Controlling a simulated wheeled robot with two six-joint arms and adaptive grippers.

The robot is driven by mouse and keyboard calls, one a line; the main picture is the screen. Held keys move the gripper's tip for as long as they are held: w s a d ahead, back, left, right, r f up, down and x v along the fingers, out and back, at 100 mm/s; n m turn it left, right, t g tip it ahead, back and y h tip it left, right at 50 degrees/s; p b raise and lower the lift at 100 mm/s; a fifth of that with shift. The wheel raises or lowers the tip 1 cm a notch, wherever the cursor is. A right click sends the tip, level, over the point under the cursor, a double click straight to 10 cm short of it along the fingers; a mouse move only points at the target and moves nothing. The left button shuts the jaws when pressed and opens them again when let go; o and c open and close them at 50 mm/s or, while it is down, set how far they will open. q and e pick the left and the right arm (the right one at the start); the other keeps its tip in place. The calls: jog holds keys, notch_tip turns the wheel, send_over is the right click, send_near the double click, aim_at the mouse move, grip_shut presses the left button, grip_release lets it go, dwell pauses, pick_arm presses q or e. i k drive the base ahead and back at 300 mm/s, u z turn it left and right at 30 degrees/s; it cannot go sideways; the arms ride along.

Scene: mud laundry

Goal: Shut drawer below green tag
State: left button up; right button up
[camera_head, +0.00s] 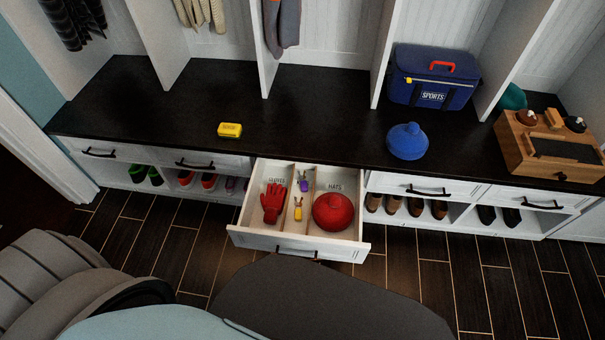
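A white drawer (342,250) in the middle of the bench stands pulled out, its dark handle partly seen at the front. It holds a red glove (273,203) in the left compartment, small purple and yellow items in the narrow middle one, and a red hat (333,211) in the right one. Labels inside read like gloves and hats. The other drawers, with dark handles, look shut. I see no green tag in this view. Neither gripper is in view.
On the black benchtop (330,105) are a yellow block (230,129), a blue hat (408,141), a blue sports bag (433,76) and a wooden organiser (549,147). Shoes sit in the cubbies below. Dark tiled floor (390,260) lies clear in front at the right.

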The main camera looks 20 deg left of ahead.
aim_at(304, 238)
jog(key=u, duration=1.3)
jog(key=k, duration=0.55)
jog(key=z, duration=0.35)
jog(key=i, duration=0.45)
jog(key=u, duration=2.15)
jog(key=i, duration=1.4)
jog(key=z, duration=3.35)
